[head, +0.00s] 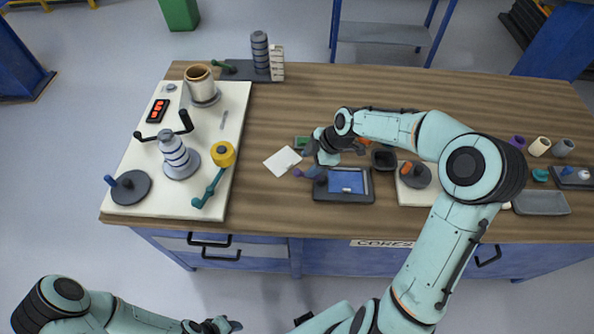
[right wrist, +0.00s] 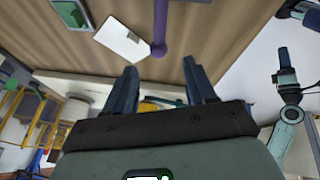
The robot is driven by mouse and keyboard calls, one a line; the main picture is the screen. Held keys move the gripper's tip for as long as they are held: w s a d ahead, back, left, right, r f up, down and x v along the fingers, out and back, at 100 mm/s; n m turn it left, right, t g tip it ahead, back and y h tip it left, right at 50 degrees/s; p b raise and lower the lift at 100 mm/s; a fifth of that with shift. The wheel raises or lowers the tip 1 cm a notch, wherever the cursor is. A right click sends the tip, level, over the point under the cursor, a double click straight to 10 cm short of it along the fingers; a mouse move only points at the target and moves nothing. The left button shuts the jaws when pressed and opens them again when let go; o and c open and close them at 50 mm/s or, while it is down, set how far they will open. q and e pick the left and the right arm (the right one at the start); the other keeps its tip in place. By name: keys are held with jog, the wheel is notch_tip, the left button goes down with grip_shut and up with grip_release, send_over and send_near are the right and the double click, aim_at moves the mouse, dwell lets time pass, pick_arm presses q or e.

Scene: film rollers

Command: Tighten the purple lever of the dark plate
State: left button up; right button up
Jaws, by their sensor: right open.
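The dark plate (head: 345,198) lies near the front edge of the table, with a blue rectangular face on top. Its purple lever (head: 299,173) sticks out at the plate's left side, partly hidden by my right gripper (head: 309,156). In the right wrist view the purple lever (right wrist: 160,28) runs down from the top edge and ends in a round knob. My right gripper (right wrist: 162,68) is open and empty, its fingertips just short of the knob and apart from it. My left gripper (head: 220,325) is low at the bottom edge, away from the table; its jaws are unclear.
A white card (head: 282,161) lies beside the lever. A white board (head: 150,196) with rollers, a yellow knob (head: 223,154) and cranks stands at the left. A small dark cup (head: 384,160) and a grey round part (head: 417,176) are right of the plate. Bare wood lies left of the card.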

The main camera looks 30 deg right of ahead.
aim_at(299, 171)
jog(key=x, duration=0.9)
jog(key=shift+w, duration=0.1)
grip_shut()
